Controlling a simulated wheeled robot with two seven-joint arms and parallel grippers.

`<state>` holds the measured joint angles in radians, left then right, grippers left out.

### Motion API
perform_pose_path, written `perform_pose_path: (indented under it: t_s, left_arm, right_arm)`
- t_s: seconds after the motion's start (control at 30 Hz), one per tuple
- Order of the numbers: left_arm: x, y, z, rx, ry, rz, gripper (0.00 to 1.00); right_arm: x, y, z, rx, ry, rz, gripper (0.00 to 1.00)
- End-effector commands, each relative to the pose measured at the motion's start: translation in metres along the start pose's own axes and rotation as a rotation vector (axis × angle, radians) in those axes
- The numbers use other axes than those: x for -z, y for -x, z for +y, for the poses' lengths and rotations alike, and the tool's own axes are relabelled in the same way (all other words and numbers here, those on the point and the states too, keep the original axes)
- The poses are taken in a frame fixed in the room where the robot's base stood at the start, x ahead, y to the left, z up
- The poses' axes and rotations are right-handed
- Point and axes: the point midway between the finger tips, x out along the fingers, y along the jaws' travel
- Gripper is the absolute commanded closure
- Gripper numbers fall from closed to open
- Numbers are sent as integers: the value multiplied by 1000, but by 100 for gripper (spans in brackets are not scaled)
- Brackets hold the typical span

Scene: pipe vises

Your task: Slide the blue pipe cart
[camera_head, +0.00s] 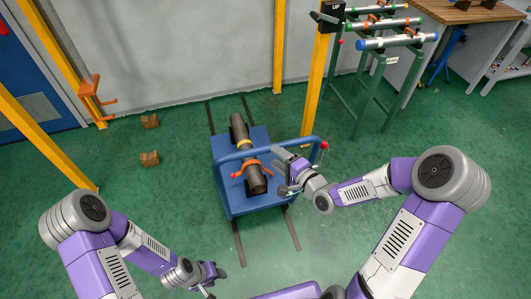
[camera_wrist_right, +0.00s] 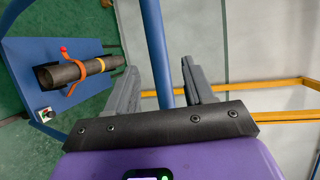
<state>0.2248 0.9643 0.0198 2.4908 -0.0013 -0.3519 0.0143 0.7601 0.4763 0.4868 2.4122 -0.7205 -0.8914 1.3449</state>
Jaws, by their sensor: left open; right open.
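The blue pipe cart (camera_head: 262,207) stands on the green floor in the middle of the head view, with a dark pipe (camera_head: 239,130) lying on it. An orange clamp (camera_head: 247,168) crosses the pipe. The cart's blue handle bar (camera_head: 262,147) runs across above the deck. My right gripper (camera_head: 281,172) is open at the right part of the bar. In the right wrist view the bar (camera_wrist_right: 157,40) shows between the two spread fingers (camera_wrist_right: 160,75); I cannot tell whether they touch it. My left gripper (camera_head: 212,276) is open and empty, low in front of the cart.
Dark floor strips (camera_head: 238,243) run under the cart, front to back. A yellow post (camera_head: 314,85) stands behind the cart at right, near a green pipe rack (camera_head: 376,88). Two small brown blocks (camera_head: 150,159) lie on the floor at left. The floor left of the cart is otherwise clear.

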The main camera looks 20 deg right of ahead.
Motion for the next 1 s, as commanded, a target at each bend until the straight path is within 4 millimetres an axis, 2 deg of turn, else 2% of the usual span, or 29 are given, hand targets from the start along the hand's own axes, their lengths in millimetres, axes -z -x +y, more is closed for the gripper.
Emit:
perform_pose_path:
  t_s: [0.2,0.33,0.5,0.73,0.77,1.0]
  left_arm:
    - [1,-10,-4,0,0,0,57]
    - [1,-13,-5,0,0,0,57]
    - [1,-15,-6,0,0,0,57]
    - [1,-15,-6,0,0,0,57]
    - [1,-15,-6,0,0,0,57]
    - [1,-15,-6,0,0,0,57]
  right_arm:
    - [-2,-37,2,-1,-1,-4,47]
    - [-1,-54,2,-2,0,-2,47]
    - [-1,-64,1,-4,0,-1,47]
    - [-1,-64,1,-5,0,0,47]
    - [-1,-64,1,-5,0,0,49]
    - [-1,-64,1,-5,0,0,86]
